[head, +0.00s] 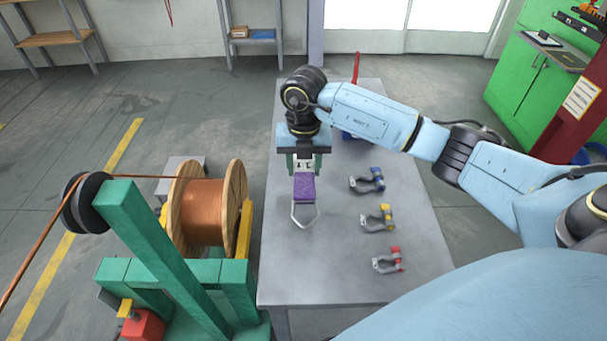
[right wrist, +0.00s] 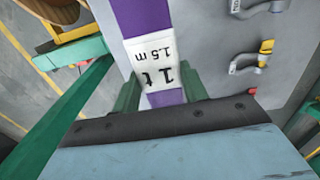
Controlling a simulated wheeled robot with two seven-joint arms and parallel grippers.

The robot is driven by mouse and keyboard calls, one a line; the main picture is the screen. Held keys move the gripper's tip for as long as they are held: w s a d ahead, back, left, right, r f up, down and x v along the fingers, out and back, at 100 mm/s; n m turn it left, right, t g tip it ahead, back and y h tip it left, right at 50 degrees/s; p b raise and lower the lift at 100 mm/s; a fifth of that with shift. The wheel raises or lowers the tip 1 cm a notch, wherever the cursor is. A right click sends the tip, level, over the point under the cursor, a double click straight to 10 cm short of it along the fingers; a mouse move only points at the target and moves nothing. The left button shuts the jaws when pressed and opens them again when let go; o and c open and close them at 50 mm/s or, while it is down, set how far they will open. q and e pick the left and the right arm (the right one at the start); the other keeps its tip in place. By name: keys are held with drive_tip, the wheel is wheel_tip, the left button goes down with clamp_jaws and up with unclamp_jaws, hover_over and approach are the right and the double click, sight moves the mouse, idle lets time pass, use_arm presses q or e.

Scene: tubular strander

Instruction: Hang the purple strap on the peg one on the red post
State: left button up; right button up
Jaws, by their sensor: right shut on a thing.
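My right gripper (head: 304,166) is shut on the purple strap (head: 304,188) above the left part of the grey table. The strap hangs down in the head view, with a metal loop (head: 304,215) at its lower end. In the right wrist view the strap (right wrist: 145,18) runs between the green fingers of my right gripper (right wrist: 158,82), its white label reading 1 t, 1.5 m. A dark red post (head: 574,118) with a sign stands at the right edge of the head view, well away from the strap. I cannot make out peg one. My left gripper is out of view.
Blue (head: 368,181), yellow (head: 378,218) and red (head: 388,260) pinned shackles lie on the table (head: 415,215). A copper wire spool (head: 205,210) on a green frame stands left. A green cabinet (head: 530,85) stands behind the post. Floor is clear between table and cabinet.

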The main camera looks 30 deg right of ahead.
sight(305, 166)
wheel_tip(305, 166, down, 9)
drive_tip(key=shift+r, duration=0.1)
idle(0.3)
drive_tip(key=shift+f, duration=0.3)
drive_tip(key=o, duration=1.3)
wheel_tip(305, 166, up, 13)
drive_tip(key=shift+d+r, duration=0.1)
drive_tip(key=shift+r, duration=0.1)
